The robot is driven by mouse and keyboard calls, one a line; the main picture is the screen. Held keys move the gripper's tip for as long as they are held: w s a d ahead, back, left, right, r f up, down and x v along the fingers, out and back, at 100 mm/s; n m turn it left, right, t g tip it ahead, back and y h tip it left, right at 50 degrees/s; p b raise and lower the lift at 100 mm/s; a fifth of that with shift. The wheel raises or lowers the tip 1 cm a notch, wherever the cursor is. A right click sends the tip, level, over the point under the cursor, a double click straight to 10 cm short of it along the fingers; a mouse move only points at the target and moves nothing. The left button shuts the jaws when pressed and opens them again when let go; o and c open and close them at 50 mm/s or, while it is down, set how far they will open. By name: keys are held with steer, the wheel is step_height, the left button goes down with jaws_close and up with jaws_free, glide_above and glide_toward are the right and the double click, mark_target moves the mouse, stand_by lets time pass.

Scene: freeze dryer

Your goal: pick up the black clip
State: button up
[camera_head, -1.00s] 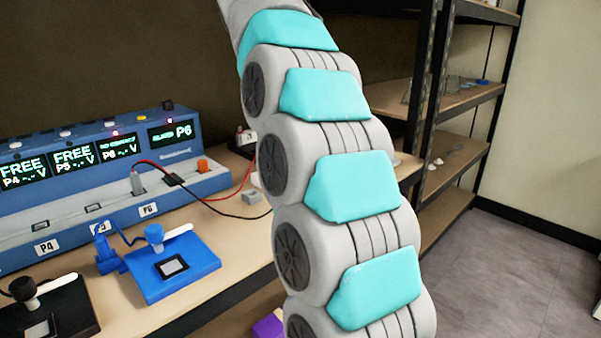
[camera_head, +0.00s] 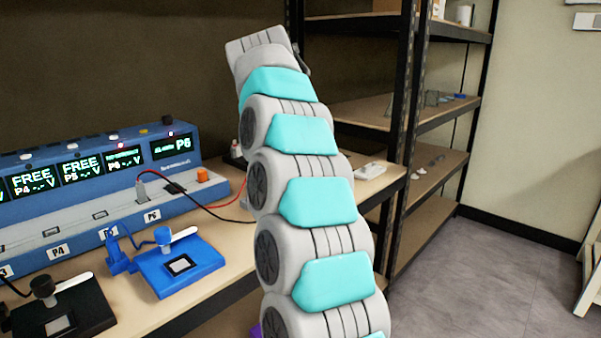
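A small black piece (camera_head: 175,188), which looks like the black clip, sits on the front ledge of the blue and grey device (camera_head: 100,195), beside a grey plug and an orange block (camera_head: 202,175). It is small, and I cannot tell its exact shape. A red lead and a black lead run from this spot to the right and pass behind my arm. My arm rises through the middle of the view, and its upper end leans back over the bench. My gripper does not show; the arm hides whatever lies behind it.
A blue fixture (camera_head: 180,267) and a black fixture (camera_head: 62,312) stand on the bench in front of the device. A white item (camera_head: 370,171) lies on the bench right of my arm. Black-framed shelves (camera_head: 445,112) stand to the right, with open grey floor (camera_head: 470,285) beside them.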

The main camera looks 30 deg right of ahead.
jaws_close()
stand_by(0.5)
